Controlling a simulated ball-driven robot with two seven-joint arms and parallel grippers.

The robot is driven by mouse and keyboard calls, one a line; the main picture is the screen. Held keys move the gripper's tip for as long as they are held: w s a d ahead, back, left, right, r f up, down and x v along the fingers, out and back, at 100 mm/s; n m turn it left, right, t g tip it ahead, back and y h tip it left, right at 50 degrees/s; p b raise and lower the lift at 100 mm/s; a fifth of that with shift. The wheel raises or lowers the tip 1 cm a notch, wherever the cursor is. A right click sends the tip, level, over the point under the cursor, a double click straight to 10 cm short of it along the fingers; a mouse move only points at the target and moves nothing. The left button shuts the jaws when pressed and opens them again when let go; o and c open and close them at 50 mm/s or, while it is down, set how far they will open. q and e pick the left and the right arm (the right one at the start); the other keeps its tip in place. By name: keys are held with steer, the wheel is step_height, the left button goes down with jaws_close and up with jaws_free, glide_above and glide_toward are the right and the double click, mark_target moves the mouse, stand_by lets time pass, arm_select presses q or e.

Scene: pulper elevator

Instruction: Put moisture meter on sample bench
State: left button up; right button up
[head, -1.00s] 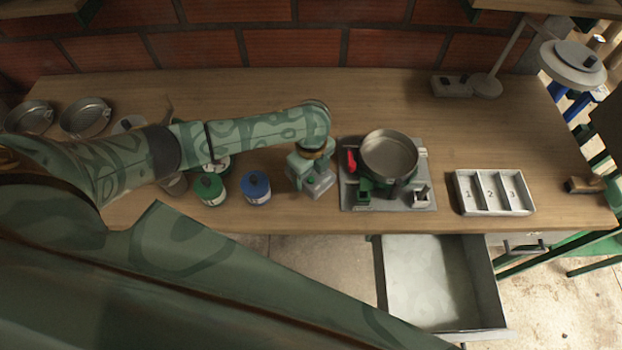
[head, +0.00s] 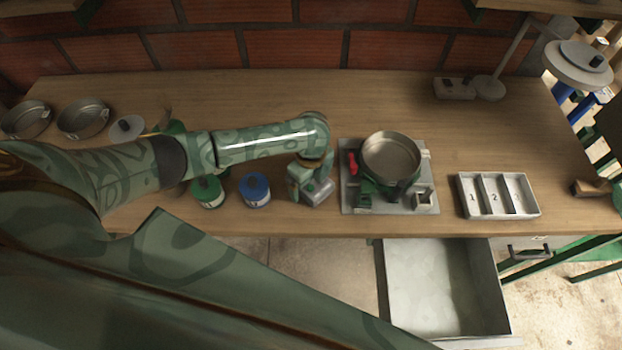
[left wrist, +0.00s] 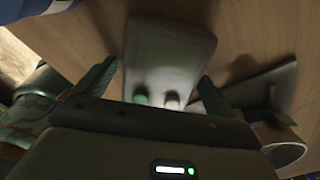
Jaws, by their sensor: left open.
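The moisture meter appears to be the grey device (head: 321,191) on the wooden sample bench (head: 270,95), left of the grey plate with the pan. In the left wrist view it is a flat grey body (left wrist: 172,48) with one green and one pale button. My left gripper (head: 311,183) is directly over it and partly hides it in the head view. In the left wrist view the left gripper's fingers (left wrist: 157,74) are apart, one on each side of the meter. I cannot tell whether they touch it. My right gripper is not in view.
A green canister (head: 207,192) and a blue one (head: 255,189) stand left of the meter. A metal pan (head: 391,156) sits on the grey plate (head: 417,207) to the right. A numbered tray (head: 498,213) is farther right. An open drawer (head: 503,300) juts out below.

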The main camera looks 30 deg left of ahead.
arm_select(q)
step_height(320, 180, up, 12)
steer(key=p, duration=0.5)
steer(key=shift+r, duration=0.1)
